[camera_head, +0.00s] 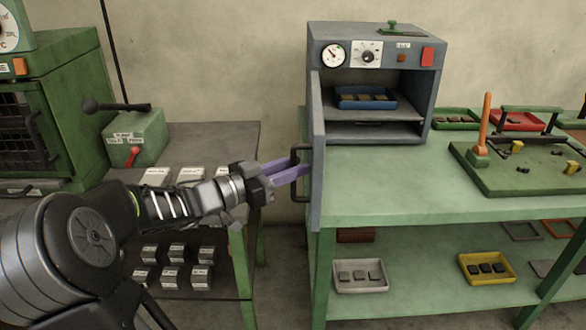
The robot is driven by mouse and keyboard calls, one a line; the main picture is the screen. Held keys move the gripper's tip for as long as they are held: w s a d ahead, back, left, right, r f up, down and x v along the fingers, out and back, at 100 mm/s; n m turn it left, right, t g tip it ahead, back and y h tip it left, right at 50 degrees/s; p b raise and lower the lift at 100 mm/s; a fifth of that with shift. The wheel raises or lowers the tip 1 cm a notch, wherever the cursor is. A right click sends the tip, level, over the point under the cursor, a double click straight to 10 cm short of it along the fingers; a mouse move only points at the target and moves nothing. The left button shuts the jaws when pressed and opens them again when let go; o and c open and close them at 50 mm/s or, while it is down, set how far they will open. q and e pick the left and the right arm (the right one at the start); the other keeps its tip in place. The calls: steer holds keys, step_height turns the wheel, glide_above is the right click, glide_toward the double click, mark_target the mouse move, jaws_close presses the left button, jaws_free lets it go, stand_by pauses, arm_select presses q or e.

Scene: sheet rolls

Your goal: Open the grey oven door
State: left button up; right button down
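The grey oven (436,100) stands on the green table at the right. Its door (317,160) is swung wide open on the left side, seen nearly edge-on, so the inside shows. A blue tray (366,104) with several dark pieces sits on the upper shelf inside. The dark door handle (294,190) is on the door's left face. My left gripper (298,172) has its purple fingers at the handle, reaching to the door's face. I cannot tell whether the fingers are closed on the handle bar. My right gripper is not in view.
A green machine (70,100) and a lever box (135,135) are at the left, with several labelled blocks on a dark bench. On the green table (380,195), right of the oven, stand a green fixture (500,175) and small trays. The tabletop before the oven is clear.

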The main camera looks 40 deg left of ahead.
arm_select(q)
steer(key=shift+o, duration=0.7)
steer(key=shift+f, duration=0.1)
steer(key=shift+s, duration=0.15)
steer(key=v, duration=0.7)
steer(key=shift+s, duration=0.3)
